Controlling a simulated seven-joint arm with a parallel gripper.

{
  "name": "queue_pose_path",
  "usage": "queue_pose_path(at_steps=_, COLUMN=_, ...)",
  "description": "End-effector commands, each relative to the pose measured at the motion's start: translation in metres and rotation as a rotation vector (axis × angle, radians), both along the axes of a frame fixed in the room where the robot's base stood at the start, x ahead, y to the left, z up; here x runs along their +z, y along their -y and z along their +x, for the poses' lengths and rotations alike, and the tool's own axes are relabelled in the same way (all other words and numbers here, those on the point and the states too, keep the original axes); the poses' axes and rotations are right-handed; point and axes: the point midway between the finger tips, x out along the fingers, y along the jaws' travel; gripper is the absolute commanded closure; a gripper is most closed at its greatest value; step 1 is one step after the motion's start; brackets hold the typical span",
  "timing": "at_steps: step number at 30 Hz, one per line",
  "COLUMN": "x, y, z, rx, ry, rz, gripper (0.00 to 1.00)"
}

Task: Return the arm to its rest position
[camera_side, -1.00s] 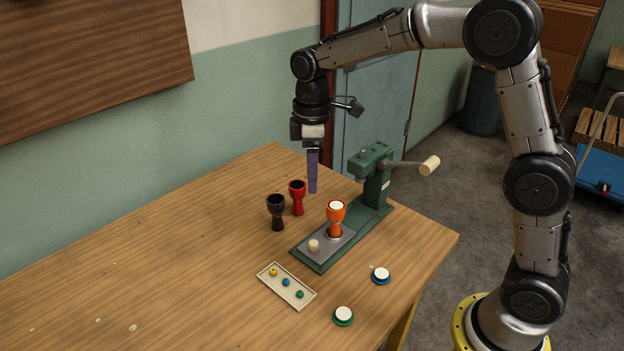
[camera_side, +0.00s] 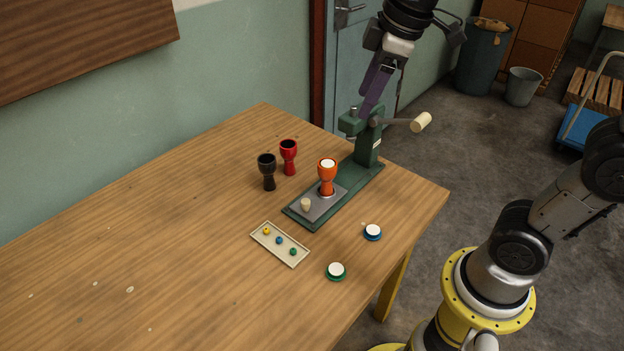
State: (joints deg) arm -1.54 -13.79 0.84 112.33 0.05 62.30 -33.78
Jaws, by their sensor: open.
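My gripper (camera_side: 372,92) hangs in the air at the top right, above and behind the green press, with its purple fingers pointing down. Nothing shows between its fingers. The green press (camera_side: 370,150) stands on the table with its crank handle to the right. An orange goblet drum (camera_side: 327,175) with a white top stands upright on the press base plate. A black goblet (camera_side: 268,172) and a red goblet (camera_side: 289,158) stand upright to the left of the press, apart from it.
A tray (camera_side: 267,250) with small yellow, blue and green pieces lies in front. A blue-rimmed white disc (camera_side: 373,232) and a green-rimmed white disc (camera_side: 336,271) lie near the right edge of the table (camera_side: 150,240). The table's left side is clear.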

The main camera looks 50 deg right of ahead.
Motion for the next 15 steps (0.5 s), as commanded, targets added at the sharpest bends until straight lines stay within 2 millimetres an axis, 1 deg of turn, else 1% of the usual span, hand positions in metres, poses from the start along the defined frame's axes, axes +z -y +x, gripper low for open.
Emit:
queue_pose_path(at_steps=1, x=0.003, y=0.002, z=-0.02, rx=-0.035, ry=0.032, rz=0.011, gripper=0.41)
queue_pose_path(at_steps=3, x=0.002, y=0.004, z=-0.045, rx=-0.091, ry=0.069, rz=0.032, gripper=0.41)
queue_pose_path(at_steps=6, x=-0.006, y=0.006, z=-0.077, rx=-0.179, ry=0.118, rz=0.067, gripper=0.41)
queue_pose_path(at_steps=9, x=-0.02, y=0.008, z=-0.106, rx=-0.272, ry=0.155, rz=0.107, gripper=0.41)
queue_pose_path(at_steps=12, x=-0.039, y=0.008, z=-0.127, rx=-0.366, ry=0.175, rz=0.148, gripper=0.41)
queue_pose_path(at_steps=15, x=-0.059, y=0.009, z=-0.14, rx=-0.459, ry=0.169, rz=0.188, gripper=0.41)
